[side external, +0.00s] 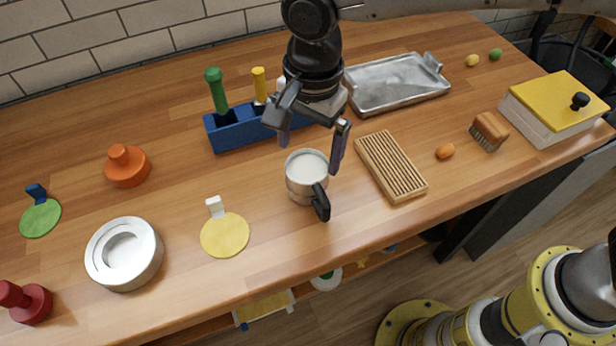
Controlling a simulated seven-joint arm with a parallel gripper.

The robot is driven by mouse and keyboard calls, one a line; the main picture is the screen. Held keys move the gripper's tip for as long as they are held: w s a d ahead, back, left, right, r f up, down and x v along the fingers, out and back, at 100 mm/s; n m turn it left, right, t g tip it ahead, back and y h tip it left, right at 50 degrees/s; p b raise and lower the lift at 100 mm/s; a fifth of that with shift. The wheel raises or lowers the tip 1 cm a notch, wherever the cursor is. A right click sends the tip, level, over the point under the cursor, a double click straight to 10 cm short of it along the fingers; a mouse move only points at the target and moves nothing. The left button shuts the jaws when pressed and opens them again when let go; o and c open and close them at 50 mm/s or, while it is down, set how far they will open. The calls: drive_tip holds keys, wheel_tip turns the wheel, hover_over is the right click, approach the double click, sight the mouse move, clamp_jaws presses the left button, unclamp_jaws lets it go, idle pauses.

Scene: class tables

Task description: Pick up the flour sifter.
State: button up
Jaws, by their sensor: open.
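The flour sifter (305,183) looks like a metal cup with a pale, white top and a black handle that points toward the table's front edge. It stands upright on the wooden table, near the middle. My gripper (311,152) is open above the sifter, with one finger on the left and one on the right of its rim. I cannot tell whether the fingers touch it. No held object shows between the fingers.
A slatted wooden board (391,168) lies close on the right. A blue holder (238,131) with upright tools stands behind. A metal tray (397,84) is at the back right. A yellow disc (225,236) lies at the left. The table's front edge (330,264) is near.

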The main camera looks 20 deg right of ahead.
sight(307, 167)
wheel_tip(307, 167, down, 8)
drive_tip(key=shift+w+a+f, duration=0.1)
drive_tip(key=shift+w+a, duration=0.05)
idle(0.4)
drive_tip(key=shift+c, duration=0.3)
drive_tip(key=c, duration=1.4)
